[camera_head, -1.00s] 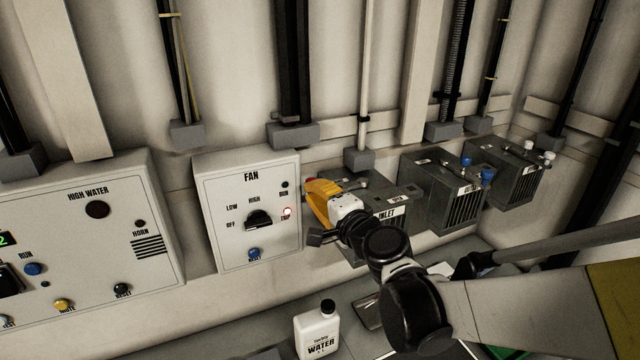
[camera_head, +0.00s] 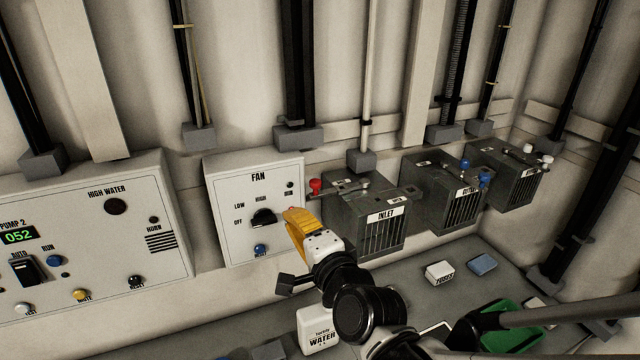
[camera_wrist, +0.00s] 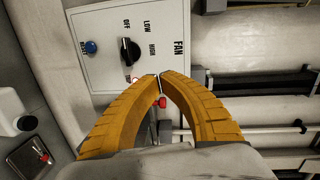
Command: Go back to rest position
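My gripper (camera_head: 294,217) has yellow fingers and is in front of the lower right part of the white FAN panel (camera_head: 225,185), apart from it as far as I can tell. In the wrist view the fingertips (camera_wrist: 160,77) meet or nearly meet, with nothing seen between them. The FAN panel (camera_wrist: 97,40) also shows there, with its black knob (camera_wrist: 130,51) and blue reset button (camera_wrist: 90,47). In the head view the black knob (camera_head: 264,217) points toward the right side. My arm reaches in from the lower right.
Grey INLET box (camera_head: 383,238) with a red knob (camera_head: 315,186) stands right of the panel; two similar boxes follow. The HIGH WATER panel (camera_head: 75,235) is at left. Small blocks (camera_head: 482,264) lie on the grey counter (camera_head: 420,300).

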